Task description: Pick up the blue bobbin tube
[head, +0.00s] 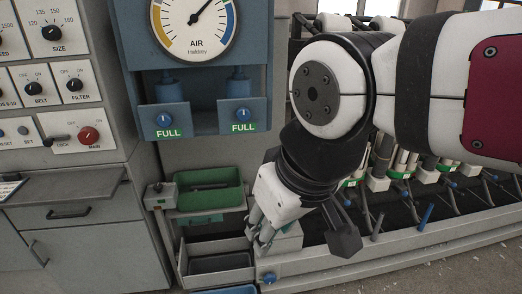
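A thin blue tube (427,216) stands tilted on the machine's front ledge at the right; it is the likeliest blue bobbin tube, though it is small here. My gripper (262,232) hangs at the middle of the head view, pointing down, well to the left of that tube and apart from it. Its grey fingers are partly turned away, so their opening does not show clearly. No held object is visible between them.
A green tray (208,197) and an open grey bin (218,262) stand left of my gripper. A grey peg (377,226) is left of the blue tube. Several spindle arms line the machine behind. A grey control cabinet (95,245) fills the left.

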